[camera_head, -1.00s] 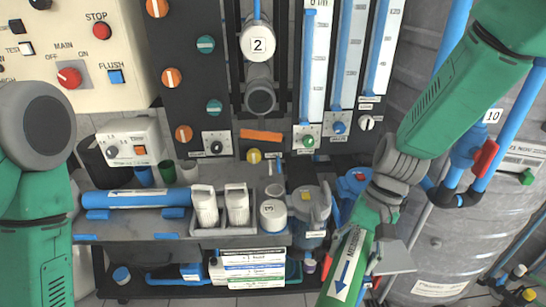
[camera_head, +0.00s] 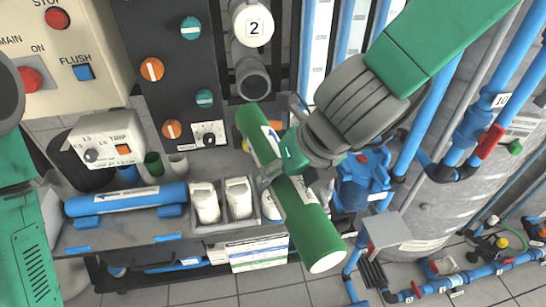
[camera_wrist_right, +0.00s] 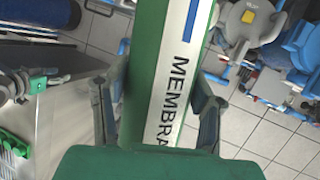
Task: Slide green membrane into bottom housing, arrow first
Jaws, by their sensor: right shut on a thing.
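The green membrane (camera_head: 308,222) is a long tube with a white label and a blue arrow near its upper end. It is tilted in the head view, upper end to the left. My right gripper (camera_head: 283,165) is shut around its middle; in the right wrist view the membrane (camera_wrist_right: 150,70) runs between both fingers (camera_wrist_right: 158,115). The bottom housing (camera_head: 253,80) is a grey round-mouthed tube below the white cap marked 2 (camera_head: 254,28). The membrane's arrow end is just below the housing mouth, apparently outside it. My left gripper is out of view.
A dark panel with orange and teal knobs (camera_head: 152,69) stands left of the housing. Below are a blue tube (camera_head: 125,198) and white filters (camera_head: 205,202) on a bench. Blue pipes (camera_head: 472,130) and a grey tank stand at right.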

